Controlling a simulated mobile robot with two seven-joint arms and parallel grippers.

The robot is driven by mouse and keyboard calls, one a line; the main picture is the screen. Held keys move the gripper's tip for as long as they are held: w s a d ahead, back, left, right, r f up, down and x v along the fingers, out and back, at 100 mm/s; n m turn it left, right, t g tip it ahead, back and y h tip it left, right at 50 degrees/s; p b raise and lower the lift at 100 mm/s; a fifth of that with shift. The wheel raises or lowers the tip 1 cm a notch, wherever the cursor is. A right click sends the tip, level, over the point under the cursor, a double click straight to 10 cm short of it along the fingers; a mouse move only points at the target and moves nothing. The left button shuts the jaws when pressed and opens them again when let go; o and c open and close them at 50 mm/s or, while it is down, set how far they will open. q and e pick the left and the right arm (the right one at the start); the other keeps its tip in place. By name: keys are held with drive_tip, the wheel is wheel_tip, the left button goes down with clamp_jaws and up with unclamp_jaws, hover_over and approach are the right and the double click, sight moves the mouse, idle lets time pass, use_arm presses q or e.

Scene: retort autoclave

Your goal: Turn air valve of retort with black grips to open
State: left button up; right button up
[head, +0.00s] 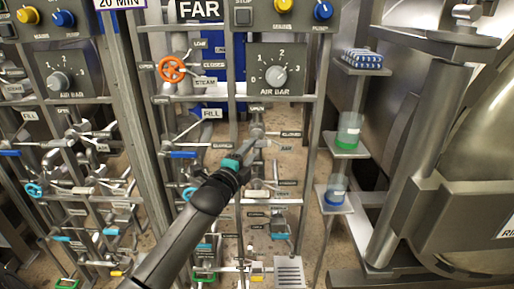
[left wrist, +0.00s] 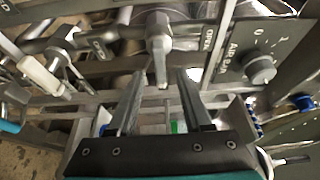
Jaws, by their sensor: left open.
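My left gripper (head: 254,143) reaches up to the right-hand valve panel in the head view, just below the dial marked AIR BAR. In the left wrist view its two fingers (left wrist: 160,88) are open. A grey valve with a short lever (left wrist: 159,60) lies ahead of them, the lever's end between the fingertips. I see no clear contact. An OPEN label (left wrist: 208,39) is beside it. In the head view the gripper partly hides this valve (head: 257,130); OPEN, CLOSED and AIR labels are around it. I make out no black grips. My right gripper is not in view.
The AIR BAR dial (head: 276,76) sits above the valve. An orange handwheel (head: 172,69) is at upper left, and a blue lever (head: 183,155) lower left. Shelves with a green-based beaker (head: 348,132) stand to the right, before the steel retort (head: 470,190). Pipes crowd below.

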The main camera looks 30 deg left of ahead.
sight(255, 146)
use_arm(q)
drive_tip(key=w, duration=0.2)
drive_tip(key=w+b, duration=0.1)
drive_tip(key=shift+w+a, duration=0.15)
drive_tip(key=shift+a, duration=0.1)
drive_tip(key=shift+w+a, duration=0.1)
drive_tip(key=shift+w, duration=0.7)
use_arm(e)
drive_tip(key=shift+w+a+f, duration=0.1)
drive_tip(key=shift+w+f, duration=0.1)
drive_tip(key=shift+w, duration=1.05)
use_arm(q)
clamp_jaws()
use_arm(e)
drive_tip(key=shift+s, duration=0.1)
